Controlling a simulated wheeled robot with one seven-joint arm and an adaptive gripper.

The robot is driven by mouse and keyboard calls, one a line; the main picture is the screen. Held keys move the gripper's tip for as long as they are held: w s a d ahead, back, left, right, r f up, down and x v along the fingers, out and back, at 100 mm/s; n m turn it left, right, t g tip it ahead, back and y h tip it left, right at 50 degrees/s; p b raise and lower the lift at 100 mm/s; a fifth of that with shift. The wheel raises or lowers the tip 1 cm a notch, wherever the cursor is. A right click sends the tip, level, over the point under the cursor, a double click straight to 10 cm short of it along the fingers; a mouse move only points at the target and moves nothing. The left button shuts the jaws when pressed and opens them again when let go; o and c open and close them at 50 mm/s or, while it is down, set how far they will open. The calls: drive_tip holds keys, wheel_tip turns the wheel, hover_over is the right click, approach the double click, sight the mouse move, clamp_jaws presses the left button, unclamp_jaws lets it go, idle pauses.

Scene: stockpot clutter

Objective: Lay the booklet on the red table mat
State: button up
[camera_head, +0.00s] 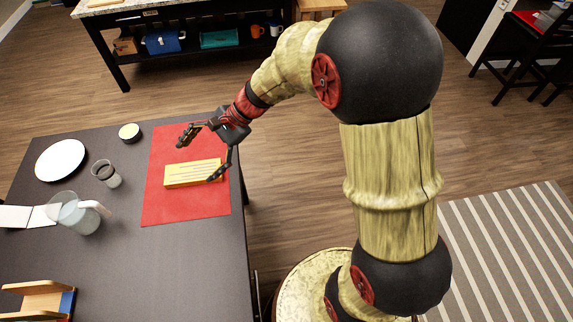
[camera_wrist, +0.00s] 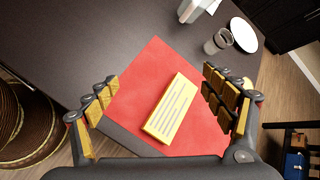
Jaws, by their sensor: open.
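A yellow booklet (camera_head: 192,173) with grey lines on its cover lies flat on the red table mat (camera_head: 188,208), well inside the mat's edges. In the wrist view the booklet (camera_wrist: 172,108) lies on the mat (camera_wrist: 140,75) between and beyond my fingers. My gripper (camera_head: 198,157) is over the right part of the mat, its fingers spread wide on either side of the booklet's right end. In the wrist view my gripper (camera_wrist: 165,95) is open and holds nothing. The gap between fingers and booklet is hard to judge.
A small bowl (camera_head: 129,132), a white plate (camera_head: 60,160), a glass (camera_head: 106,173) and a pitcher (camera_head: 82,213) stand left of the mat. A wooden holder (camera_head: 39,299) is at the table's lower left. The dark table (camera_head: 175,275) is clear below the mat.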

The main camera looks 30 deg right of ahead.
drive_tip(key=s+d+r+n+t+h, duration=0.2)
drive_tip(key=s+d+r+n+h, duration=0.2)
drive_tip(key=s, duration=0.7)
drive_tip(key=s+d+r+n+t+h, duration=0.2)
drive_tip(key=s+d+r+n+h, duration=0.3)
drive_tip(key=s+d+r+n, duration=0.4)
drive_tip(key=shift+s+d, duration=1)
drive_tip(key=shift+d, duration=0.15)
drive_tip(key=shift+c, duration=0.9)
